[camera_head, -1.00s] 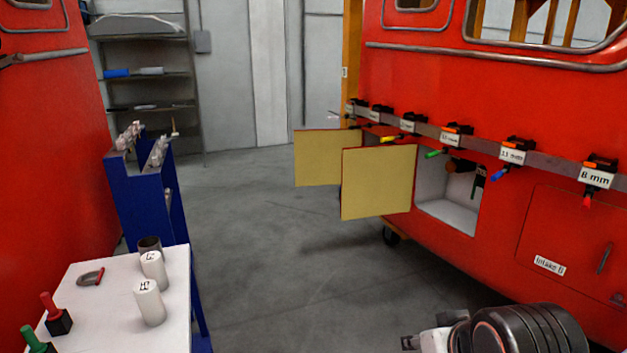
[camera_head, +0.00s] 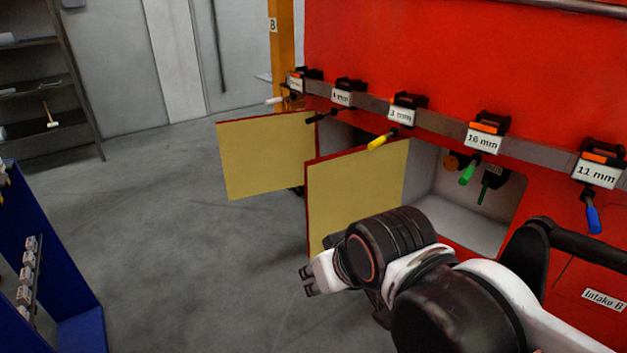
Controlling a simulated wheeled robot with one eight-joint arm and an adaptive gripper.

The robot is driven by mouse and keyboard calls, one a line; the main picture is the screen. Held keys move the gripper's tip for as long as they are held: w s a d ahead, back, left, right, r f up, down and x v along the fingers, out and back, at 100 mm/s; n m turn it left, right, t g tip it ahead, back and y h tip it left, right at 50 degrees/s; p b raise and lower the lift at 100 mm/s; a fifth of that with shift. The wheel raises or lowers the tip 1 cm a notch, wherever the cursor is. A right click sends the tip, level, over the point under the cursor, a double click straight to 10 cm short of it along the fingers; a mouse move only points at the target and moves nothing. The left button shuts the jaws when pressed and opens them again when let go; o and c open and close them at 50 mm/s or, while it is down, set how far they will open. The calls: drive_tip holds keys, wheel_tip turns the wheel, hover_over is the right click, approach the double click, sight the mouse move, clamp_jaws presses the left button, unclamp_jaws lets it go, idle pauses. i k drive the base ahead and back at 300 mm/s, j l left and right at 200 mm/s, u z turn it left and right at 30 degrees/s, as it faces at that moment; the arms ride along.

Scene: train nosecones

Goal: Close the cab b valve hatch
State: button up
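Two hatch doors stand open on the red nosecone, their pale yellow inner faces towards me. The nearer door (camera_head: 355,190) hinges beside an open bay (camera_head: 455,215) that holds a brown round part and a dark tagged item. The farther door (camera_head: 265,155) stands behind it and to the left, beside another opening that is partly hidden. No label that I can read shows which is the valve hatch. My gripper (camera_head: 306,281) is in front of the nearer door's lower left corner, with its small fingers apart and empty. My arm hides part of that door's lower edge.
A rail with several size-marked, coloured-handle tools (camera_head: 402,110) runs above the bays. A closed panel marked Intake B (camera_head: 604,300) is at the right. A blue rack (camera_head: 50,290) stands at the left. The grey floor (camera_head: 190,240) between is clear.

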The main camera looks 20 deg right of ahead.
sight(342, 188)
drive_tip(key=i+j+u, duration=0.1)
drive_tip(key=i+u, duration=0.2)
drive_tip(key=i, duration=0.25)
drive_tip(key=i+u, duration=0.3)
drive_tip(key=i, duration=0.2)
drive_tip(key=i+l+u, duration=0.25)
drive_tip(key=i, duration=0.3)
drive_tip(key=i+l+u, duration=0.15)
drive_tip(key=i+u, duration=0.15)
drive_tip(key=i, duration=0.2)
drive_tip(key=i+j+z, duration=0.1)
drive_tip(key=i+z, duration=0.3)
drive_tip(key=i+j+z, duration=0.1)
drive_tip(key=z, duration=0.3)
drive_tip(key=i+j+z, duration=0.25)
drive_tip(key=z, duration=0.15)
drive_tip(key=j+z, duration=0.1)
drive_tip(key=z, duration=3)
drive_tip(key=k+j+z, duration=0.1)
drive_tip(key=k+j, duration=0.15)
drive_tip(key=k, duration=0.15)
